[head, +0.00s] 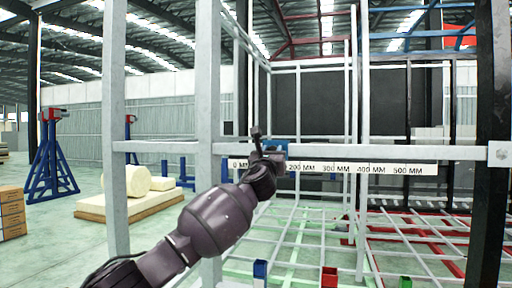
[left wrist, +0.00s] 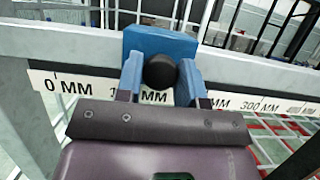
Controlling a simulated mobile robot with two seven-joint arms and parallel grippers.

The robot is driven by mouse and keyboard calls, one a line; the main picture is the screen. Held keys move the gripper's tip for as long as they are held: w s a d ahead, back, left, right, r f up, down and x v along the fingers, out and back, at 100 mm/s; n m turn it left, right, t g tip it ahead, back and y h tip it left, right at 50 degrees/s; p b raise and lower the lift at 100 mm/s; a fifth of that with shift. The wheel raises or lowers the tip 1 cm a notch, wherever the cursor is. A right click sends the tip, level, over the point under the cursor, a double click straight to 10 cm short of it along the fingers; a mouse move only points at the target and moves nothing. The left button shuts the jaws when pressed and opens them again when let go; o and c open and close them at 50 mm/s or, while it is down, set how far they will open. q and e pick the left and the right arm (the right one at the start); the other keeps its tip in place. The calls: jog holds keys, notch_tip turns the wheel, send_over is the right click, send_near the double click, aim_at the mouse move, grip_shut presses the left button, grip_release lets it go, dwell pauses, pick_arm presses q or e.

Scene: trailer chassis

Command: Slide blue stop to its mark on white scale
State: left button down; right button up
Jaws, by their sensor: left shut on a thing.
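The blue stop (left wrist: 158,42) sits on the pale rail, with a round black knob (left wrist: 160,71) facing me. The white scale (head: 345,168) runs along the rail below it. In the head view the stop (head: 275,147) shows partly behind my left gripper (head: 268,157), between the 0 MM and 200 MM labels. My gripper hides part of the scale there, including most of the 100 MM label. No target mark can be made out. My right gripper is out of view.
Grey uprights (head: 115,120) stand left of the scale and a black post (head: 490,190) stands at the right. The rail right of the stop looks clear. Behind is a white and red grid frame (head: 300,240). Blue stands (head: 50,160) and a padded pallet (head: 135,203) are far left.

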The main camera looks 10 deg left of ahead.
pick_arm(q)
jog(key=d+p, duration=0.1)
jog(key=d, duration=0.6)
jog(key=shift+s+d, duration=0.1)
jog(key=shift+d, duration=0.3)
jog(key=c, duration=0.8)
grip_release()
jog(key=shift+o, duration=0.2)
jog(key=v, duration=1)
jog(key=shift+s+f, duration=0.2)
jog(key=shift+s, duration=0.15)
